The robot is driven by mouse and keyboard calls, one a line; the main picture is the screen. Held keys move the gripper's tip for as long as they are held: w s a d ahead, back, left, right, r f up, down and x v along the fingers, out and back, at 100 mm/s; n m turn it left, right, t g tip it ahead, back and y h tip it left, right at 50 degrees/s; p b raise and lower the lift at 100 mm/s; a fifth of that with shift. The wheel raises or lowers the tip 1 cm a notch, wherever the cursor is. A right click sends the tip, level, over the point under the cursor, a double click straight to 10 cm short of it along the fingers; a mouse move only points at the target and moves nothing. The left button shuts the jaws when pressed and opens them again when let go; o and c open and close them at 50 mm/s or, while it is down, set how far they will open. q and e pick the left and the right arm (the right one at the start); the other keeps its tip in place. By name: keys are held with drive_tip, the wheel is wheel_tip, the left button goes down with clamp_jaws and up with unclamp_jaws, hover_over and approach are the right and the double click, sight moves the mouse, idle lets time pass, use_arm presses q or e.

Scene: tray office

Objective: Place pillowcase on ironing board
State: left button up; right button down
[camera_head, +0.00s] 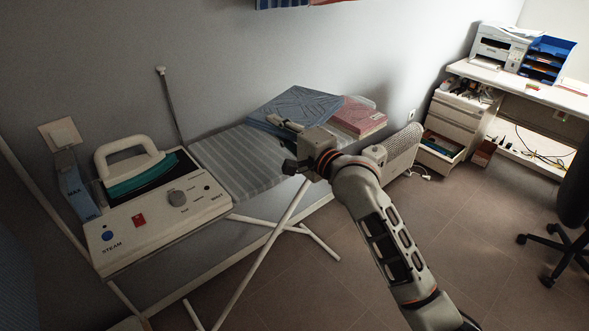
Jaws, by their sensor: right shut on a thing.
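The ironing board (232,162) has a grey striped cover and stands along the wall. A flat blue cloth with a pale line pattern, which looks like the pillowcase (298,101), is at the board's far end. My right gripper (287,142) is at the near edge of this blue cloth and is shut on it. The gripper hides part of that edge. I cannot tell whether the cloth rests fully on the board or is slightly raised. My left gripper is not in view.
A steam iron (130,165) sits on its station (160,210) at the board's near end. A folded pink cloth (358,117) lies beside the blue one. A white heater (400,150) stands behind my arm. A desk (520,88) is at right. The striped middle of the board is clear.

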drive_tip(key=shift+w+a+r, duration=0.25)
drive_tip(key=shift+w+f, duration=0.1)
drive_tip(key=shift+f, duration=0.25)
wheel_tip(320, 180, down, 19)
drive_tip(key=b, duration=0.4)
drive_tip(key=shift+f, duration=0.1)
drive_tip(key=c, duration=2.3)
unclamp_jaws()
drive_tip(key=shift+f+b, duration=0.15)
drive_tip(key=shift+b, duration=0.15)
drive_tip(key=o, duration=0.4)
